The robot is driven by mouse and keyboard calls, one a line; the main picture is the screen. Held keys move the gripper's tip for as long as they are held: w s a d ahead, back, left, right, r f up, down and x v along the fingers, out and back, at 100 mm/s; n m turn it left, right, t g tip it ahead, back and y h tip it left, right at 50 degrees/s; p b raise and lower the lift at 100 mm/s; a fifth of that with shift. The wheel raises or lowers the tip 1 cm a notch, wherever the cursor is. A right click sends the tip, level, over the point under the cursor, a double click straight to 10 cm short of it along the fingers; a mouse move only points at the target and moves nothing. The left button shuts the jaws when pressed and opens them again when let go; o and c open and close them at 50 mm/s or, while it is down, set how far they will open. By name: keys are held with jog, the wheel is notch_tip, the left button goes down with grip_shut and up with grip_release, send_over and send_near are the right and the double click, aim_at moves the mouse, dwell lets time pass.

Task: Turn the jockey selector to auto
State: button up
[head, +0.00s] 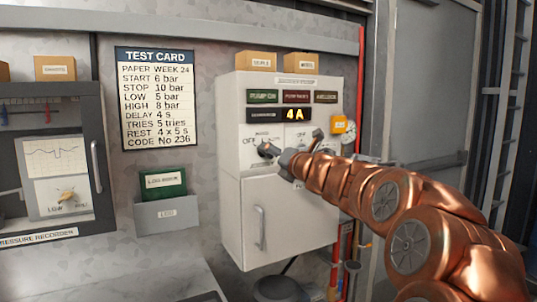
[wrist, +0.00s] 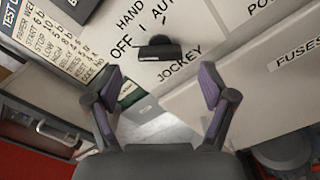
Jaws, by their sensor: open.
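The jockey selector (wrist: 160,49) is a dark bar-shaped knob on the white panel, just above the word JOCKEY in the wrist view. OFF is printed to its left, HAND above left and AUTO above. The bar lies nearly level in that view, its left end towards OFF; its exact pointing is hard to tell. In the head view my gripper (head: 289,160) is close to the panel, and its fingers are hard to make out. In the wrist view my gripper (wrist: 161,78) is open and empty. The selector is ahead of the gap between the fingertips, apart from both.
The selector is on a white cabinet (head: 232,190) with a 4A display (head: 294,115) above and a handled door (head: 285,222) below. A test card (head: 157,98), a green logbook (head: 165,184) in its holder and a pressure recorder (head: 100,205) are to the left. My arm covers the cabinet's right part.

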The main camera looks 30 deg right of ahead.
jog(key=shift+w+d+p, duration=0.15)
jog(key=shift+w+p, duration=0.15)
jog(key=shift+w, duration=1.65)
jog(key=shift+c, duration=0.2)
jog(key=c, duration=1.1)
